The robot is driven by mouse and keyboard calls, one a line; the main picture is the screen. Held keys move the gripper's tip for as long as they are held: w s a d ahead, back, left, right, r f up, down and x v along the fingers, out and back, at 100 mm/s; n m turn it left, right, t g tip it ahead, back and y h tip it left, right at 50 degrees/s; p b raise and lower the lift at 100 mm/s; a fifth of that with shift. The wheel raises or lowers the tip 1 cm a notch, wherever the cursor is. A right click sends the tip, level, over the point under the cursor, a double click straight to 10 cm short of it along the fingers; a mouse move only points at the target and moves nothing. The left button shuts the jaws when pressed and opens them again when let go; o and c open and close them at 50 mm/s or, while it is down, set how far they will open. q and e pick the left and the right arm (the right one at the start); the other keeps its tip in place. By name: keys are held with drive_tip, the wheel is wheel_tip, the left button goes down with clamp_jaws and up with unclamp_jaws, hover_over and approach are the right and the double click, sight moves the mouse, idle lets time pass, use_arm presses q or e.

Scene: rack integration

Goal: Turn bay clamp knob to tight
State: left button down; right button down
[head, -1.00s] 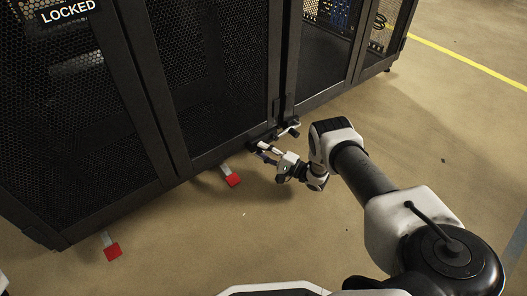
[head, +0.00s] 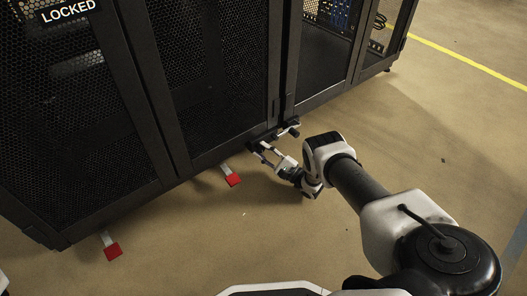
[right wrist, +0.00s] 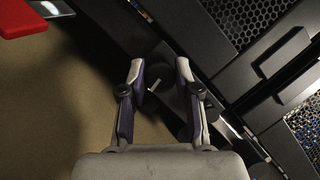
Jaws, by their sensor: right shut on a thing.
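The bay clamp knob (right wrist: 162,88) is a dark round piece with a white pointer line, low on the front of the black rack. In the right wrist view it sits between the two fingers of my right gripper (right wrist: 160,72), which is shut on it. In the head view my right gripper (head: 264,152) reaches the rack's bottom edge, and its fingers largely hide the knob there. The tight mark cannot be read. My left gripper is not in view.
The black mesh-door rack (head: 215,60) fills the left and middle, with a LOCKED sign (head: 68,12). Red-ended feet (head: 112,251) and (head: 232,179) stick out at floor level. A dark bracket (head: 290,127) is beside the gripper. The floor in front is clear.

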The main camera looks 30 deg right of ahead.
drive_tip(key=c, duration=0.8)
unclamp_jaws()
drive_tip(key=shift+s+d+f, duration=0.15)
drive_tip(key=shift+s+d, duration=0.05)
drive_tip(key=shift+s, duration=0.1)
drive_tip(key=s+d, duration=0.1)
drive_tip(key=s, duration=0.3)
drive_tip(key=s+d, duration=0.2)
drive_tip(key=s, duration=0.1)
drive_tip(key=s+d, duration=0.1)
drive_tip(key=s, duration=0.3)
drive_tip(key=shift+s+d, duration=0.3)
